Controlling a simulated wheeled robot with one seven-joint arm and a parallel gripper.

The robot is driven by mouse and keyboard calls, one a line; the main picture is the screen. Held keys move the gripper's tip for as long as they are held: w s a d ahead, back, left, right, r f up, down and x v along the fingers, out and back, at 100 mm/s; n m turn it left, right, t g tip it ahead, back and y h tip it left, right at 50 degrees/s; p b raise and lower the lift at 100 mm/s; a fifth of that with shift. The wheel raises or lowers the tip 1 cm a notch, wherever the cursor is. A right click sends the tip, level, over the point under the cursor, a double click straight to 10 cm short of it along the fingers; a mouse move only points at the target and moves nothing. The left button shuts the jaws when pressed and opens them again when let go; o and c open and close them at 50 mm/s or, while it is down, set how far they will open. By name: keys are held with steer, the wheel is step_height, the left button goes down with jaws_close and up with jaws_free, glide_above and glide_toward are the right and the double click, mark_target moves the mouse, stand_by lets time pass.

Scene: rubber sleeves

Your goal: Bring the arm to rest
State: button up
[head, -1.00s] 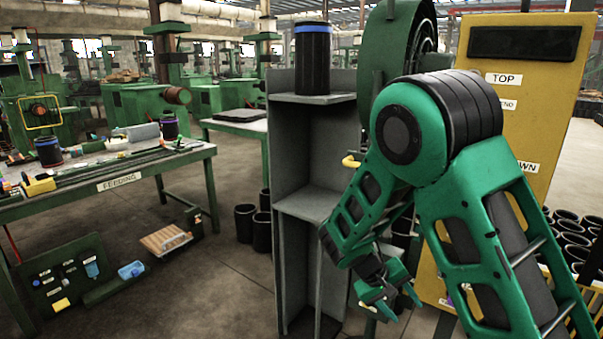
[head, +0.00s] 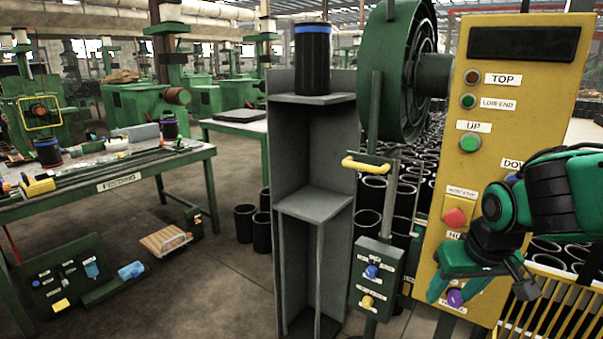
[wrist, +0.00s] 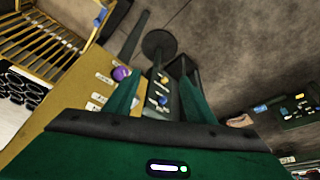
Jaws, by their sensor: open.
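My green arm (head: 565,190) is folded at the right of the head view, in front of the yellow control panel (head: 545,85). My gripper (head: 452,297) points downward by the panel's lower part, near a purple knob (head: 455,298). Its two green fingers are apart and nothing shows between them. The wrist view also shows my gripper (wrist: 160,85) open, with the purple knob (wrist: 121,73) beyond the left finger. I cannot tell whether a finger touches the panel.
A grey shelf stand (head: 315,205) carries a black sleeve with a blue band (head: 312,60). A small switch box (head: 377,280) stands left of my gripper. Yellow railings (head: 560,310) stand at the lower right. A feeding table (head: 140,185) is at left, with open floor between.

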steer(key=s+d+m+g, duration=0.2)
steer(key=s+d, duration=0.3)
steer(key=s, duration=0.4)
steer(key=s+d+m+g, duration=0.2)
steer(key=s+d+m, duration=0.2)
steer(key=s, duration=0.5)
steer(key=shift+d+f, duration=0.4)
steer(key=shift+d, duration=0.6)
